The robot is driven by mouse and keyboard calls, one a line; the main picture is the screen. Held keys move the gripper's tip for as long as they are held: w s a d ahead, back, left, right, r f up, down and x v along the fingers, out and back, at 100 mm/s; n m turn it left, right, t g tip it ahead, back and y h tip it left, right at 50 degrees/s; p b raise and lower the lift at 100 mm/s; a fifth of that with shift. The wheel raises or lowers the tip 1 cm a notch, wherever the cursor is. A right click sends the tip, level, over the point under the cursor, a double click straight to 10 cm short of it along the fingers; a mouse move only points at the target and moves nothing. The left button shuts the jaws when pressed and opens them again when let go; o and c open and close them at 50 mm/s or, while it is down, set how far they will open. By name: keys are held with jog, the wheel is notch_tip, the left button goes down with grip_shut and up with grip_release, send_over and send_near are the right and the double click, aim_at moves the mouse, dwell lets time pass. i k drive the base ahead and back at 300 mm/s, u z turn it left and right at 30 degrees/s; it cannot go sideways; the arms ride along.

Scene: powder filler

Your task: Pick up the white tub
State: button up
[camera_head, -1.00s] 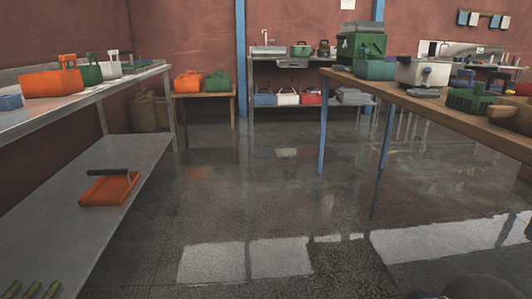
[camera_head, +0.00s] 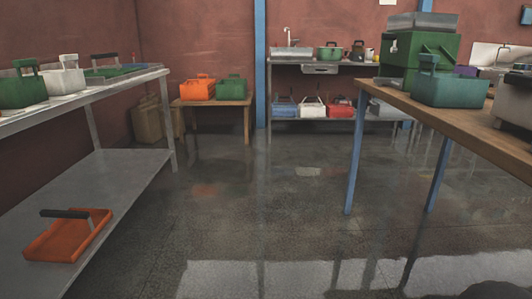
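A white tub with a handle (camera_head: 66,80) stands on the upper top of the left bench, between a green tub (camera_head: 22,92) and another green container. A second white tub (camera_head: 312,108) sits on the lower shelf of the back bench, between a blue tub (camera_head: 284,108) and a red tub (camera_head: 341,109). The frames do not show which white tub is meant. My gripper is not in view.
The left metal bench (camera_head: 110,176) has an orange tray (camera_head: 68,237) on its lower shelf. A low wooden table (camera_head: 215,102) holds an orange tub and a green tub. A wooden-topped bench (camera_head: 455,110) stands right. The wet, shiny floor (camera_head: 270,215) between is clear.

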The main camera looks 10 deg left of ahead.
aim_at(64, 82)
jog(key=u, duration=0.3)
jog(key=i, duration=1.75)
jog(key=u, duration=1.65)
jog(key=i, duration=1.15)
jog(key=u, duration=1)
